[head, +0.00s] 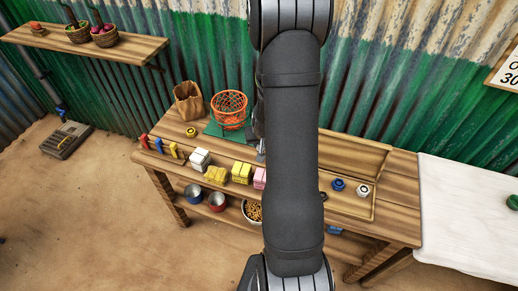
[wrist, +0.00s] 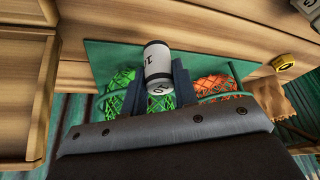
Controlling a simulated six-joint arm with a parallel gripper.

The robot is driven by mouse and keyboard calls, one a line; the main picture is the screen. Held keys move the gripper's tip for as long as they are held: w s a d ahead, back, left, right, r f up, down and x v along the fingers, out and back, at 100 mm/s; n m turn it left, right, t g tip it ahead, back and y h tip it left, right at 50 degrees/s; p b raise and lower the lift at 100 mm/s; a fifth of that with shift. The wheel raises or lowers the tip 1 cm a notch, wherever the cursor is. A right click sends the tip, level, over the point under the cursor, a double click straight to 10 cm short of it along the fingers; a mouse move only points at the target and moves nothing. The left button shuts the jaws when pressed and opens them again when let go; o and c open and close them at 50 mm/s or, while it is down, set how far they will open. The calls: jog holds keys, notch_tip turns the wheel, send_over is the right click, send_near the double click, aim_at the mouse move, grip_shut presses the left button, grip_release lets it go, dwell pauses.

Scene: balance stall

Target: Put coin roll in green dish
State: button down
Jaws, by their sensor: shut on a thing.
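In the wrist view my gripper (wrist: 162,80) is shut on a pale grey cylinder with dark markings, which I take as the coin roll (wrist: 157,60). The roll sticks out beyond the fingertips. A green net dish (wrist: 118,94) is below and beside the fingers, partly hidden by the gripper and roll. I cannot tell how high the roll is above it. In the head view my gripper is mostly hidden behind my arm, and the roll and green dish are not clearly visible.
An orange net basket (head: 229,108) stands on a green mat (head: 213,131), beside a paper bag (head: 188,101).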

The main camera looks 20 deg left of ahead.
jog(key=shift+a+f, duration=0.35)
jog(key=shift+a, duration=0.1)
jog(key=shift+w+f, duration=0.1)
jog(key=shift+f, duration=1.8)
jog(key=shift+f, duration=0.15)
jog(key=c, duration=1.1)
grip_release()
jog(key=shift+c, duration=0.2)
jog(key=v, duration=1)
jog(key=shift+r, duration=0.35)
jog(key=shift+o, duration=0.4)
jog(key=shift+v, duration=0.9)
